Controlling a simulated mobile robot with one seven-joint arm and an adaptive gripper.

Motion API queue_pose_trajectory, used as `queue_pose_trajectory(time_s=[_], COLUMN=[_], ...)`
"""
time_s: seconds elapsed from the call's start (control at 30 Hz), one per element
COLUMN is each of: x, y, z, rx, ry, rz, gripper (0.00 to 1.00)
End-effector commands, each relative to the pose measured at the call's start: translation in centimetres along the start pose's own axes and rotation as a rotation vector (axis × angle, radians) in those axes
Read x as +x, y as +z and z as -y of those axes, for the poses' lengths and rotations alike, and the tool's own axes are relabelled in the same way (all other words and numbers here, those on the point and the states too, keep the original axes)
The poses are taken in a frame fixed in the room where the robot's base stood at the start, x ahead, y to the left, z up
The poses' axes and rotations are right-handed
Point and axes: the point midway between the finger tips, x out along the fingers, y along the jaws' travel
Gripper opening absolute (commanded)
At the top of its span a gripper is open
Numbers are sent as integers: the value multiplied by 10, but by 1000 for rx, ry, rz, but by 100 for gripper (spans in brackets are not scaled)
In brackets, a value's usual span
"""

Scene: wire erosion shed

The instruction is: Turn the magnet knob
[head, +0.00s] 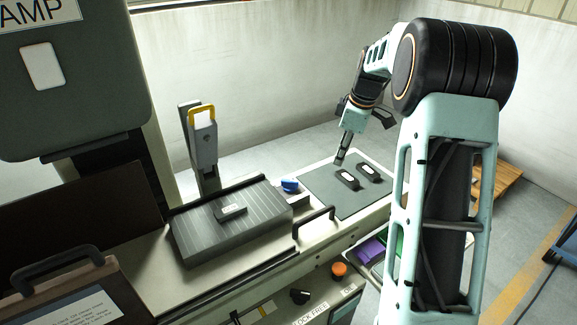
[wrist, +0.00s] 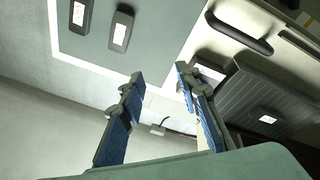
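A black knob (head: 300,296) sits on the front panel near a label (head: 312,314) reading "LOCK FREE". A blue knob-like part (head: 290,185) stands beside the dark ribbed block (head: 187,237). I cannot tell for certain which is the magnet knob. My gripper (head: 340,160) is above the grey mat, right of the blue part and well away from the front panel. In the wrist view my gripper (wrist: 160,75) shows two blue-padded fingers spread apart with nothing between them. The ribbed block shows there (wrist: 247,88); the black knob does not.
Two black pieces (head: 348,181) (head: 370,173) with white labels lie on the grey mat (head: 320,184). A black bar handle (head: 316,222) and an upright post with a yellow handle (head: 201,113) are nearby.

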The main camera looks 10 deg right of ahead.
Motion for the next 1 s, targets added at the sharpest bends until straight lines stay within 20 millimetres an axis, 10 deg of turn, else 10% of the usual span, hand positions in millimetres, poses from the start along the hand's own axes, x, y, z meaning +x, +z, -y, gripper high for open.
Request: queue_pose_trajectory(time_s=[0.23, 1.0], x=[17, 116], y=[-76, -104], z=[37, 63], rx=[-81, -91], ry=[-179, -196], rz=[-187, -206], gripper=[30, 30])
